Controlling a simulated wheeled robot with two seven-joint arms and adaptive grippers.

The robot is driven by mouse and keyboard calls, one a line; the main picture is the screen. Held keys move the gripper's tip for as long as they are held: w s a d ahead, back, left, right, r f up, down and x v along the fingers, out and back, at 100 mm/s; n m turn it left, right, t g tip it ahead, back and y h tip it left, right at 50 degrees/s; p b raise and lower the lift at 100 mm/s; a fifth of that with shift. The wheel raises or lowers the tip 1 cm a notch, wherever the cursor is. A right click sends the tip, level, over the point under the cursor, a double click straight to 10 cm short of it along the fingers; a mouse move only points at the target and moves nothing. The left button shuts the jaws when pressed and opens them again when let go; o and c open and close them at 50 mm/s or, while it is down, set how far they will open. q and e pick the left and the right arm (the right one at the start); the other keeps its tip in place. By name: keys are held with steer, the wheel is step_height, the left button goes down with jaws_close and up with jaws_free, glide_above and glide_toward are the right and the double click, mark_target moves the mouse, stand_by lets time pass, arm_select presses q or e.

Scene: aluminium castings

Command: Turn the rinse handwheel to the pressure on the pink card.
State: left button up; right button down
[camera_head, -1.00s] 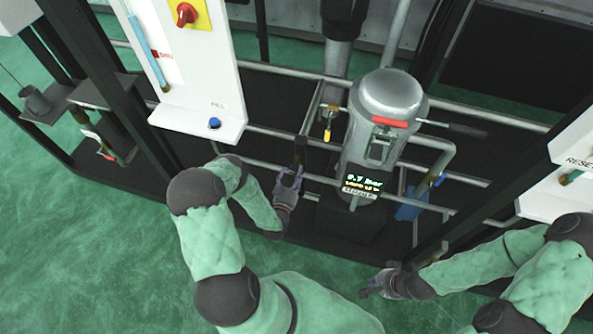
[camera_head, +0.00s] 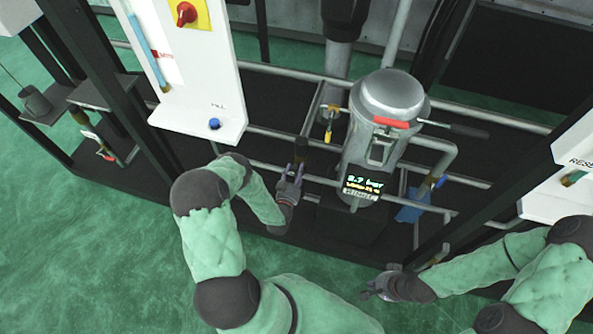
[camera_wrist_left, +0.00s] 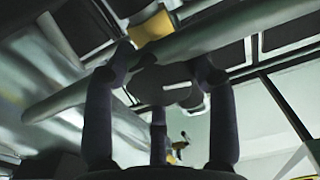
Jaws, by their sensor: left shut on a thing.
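My left gripper (camera_head: 292,175) is at the pipework just left of the metal vessel. In the left wrist view, its fingers (camera_wrist_left: 160,75) close around a dark round handwheel with a white mark (camera_wrist_left: 165,86). The fingers hide part of the wheel. A small display (camera_head: 362,186) on the vessel shows a pressure in bar; it looks like 2.7, but the first digit is blurred. My right gripper (camera_head: 372,290) hangs low at the right, apart from the pipes; its fingers are too small to judge. I cannot make out a pink card.
A white panel (camera_head: 200,85) with a red knob (camera_head: 186,13) and a blue button (camera_head: 214,124) stands at left. Horizontal pipes cross around the left hand. Green floor (camera_head: 110,250) is clear in front.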

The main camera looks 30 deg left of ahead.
arm_select(q)
steer(key=shift+w+a+r+n, duration=0.15)
steer(key=shift+a+r+n, duration=0.1)
steer(key=shift+r+n, duration=0.1)
steer(key=o, duration=1.1)
steer(key=shift+o, duration=0.2)
steer(key=shift+d+f, duration=0.1)
steer(key=shift+f, duration=0.05)
steer(key=shift+s, duration=0.4)
steer(key=v, duration=1.1)
steer(key=shift+d, duration=0.2)
